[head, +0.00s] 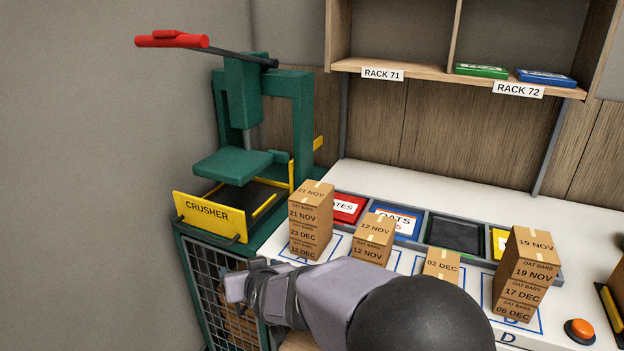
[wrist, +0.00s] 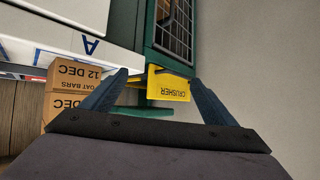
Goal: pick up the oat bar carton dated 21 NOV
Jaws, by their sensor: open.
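The carton dated 21 NOV (head: 304,210) is the top one of the leftmost stack in the head view. Below it are a 23 DEC carton (head: 304,234) and a 12 DEC carton (head: 303,251). My gripper (head: 236,287) is left of and lower than this stack, in front of the crusher's cage, holding nothing. In the wrist view my gripper (wrist: 158,82) has its fingers spread, with the yellow crusher sign beyond them. That upside-down view shows the 12 DEC carton (wrist: 75,72) at left; the 21 NOV carton cannot be made out there.
Other stacks stand to the right, topped by 12 NOV (head: 373,230), 02 DEC (head: 442,264) and 19 NOV (head: 533,245) cartons. Behind them are coloured bins. The green crusher (head: 236,165) stands at left, and an orange button (head: 580,331) is at lower right.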

